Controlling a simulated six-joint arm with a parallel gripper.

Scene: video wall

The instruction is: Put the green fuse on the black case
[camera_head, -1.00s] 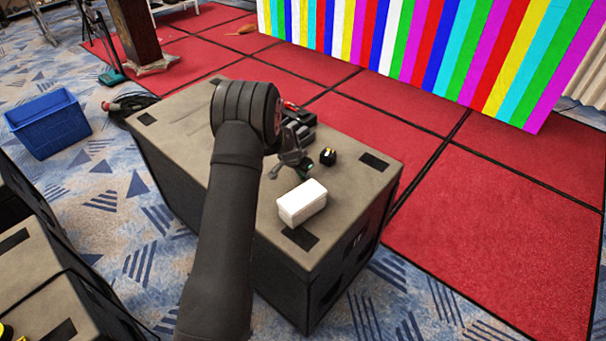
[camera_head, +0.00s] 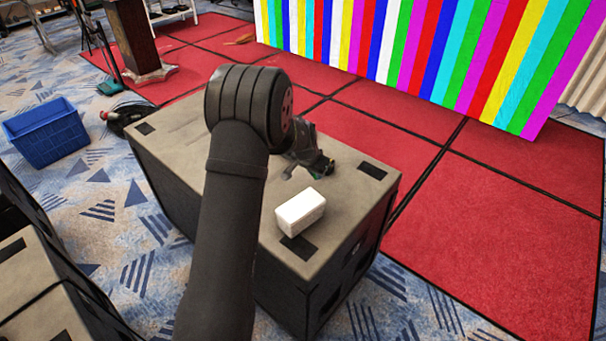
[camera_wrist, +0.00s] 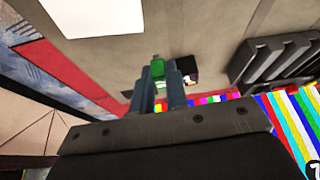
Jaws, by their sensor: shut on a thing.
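My gripper (camera_wrist: 160,88) is shut on the green fuse (camera_wrist: 158,68), which shows between the fingertips in the wrist view. In the head view my gripper (camera_head: 318,163) is over the grey top of a big dark crate (camera_head: 345,185), and the fuse is hard to make out there. A black ribbed object (camera_wrist: 275,60), possibly the black case, lies right of the fingers in the wrist view. My wrist hides that area in the head view. A small dark object (camera_wrist: 188,68) shows just beside the fingertips.
A white box (camera_head: 300,211) lies on the crate top, near my gripper; it also shows in the wrist view (camera_wrist: 105,14). The crate's near edge and right edge are close by. A blue bin (camera_head: 45,132) stands on the carpet. A striped video wall (camera_head: 420,50) stands behind.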

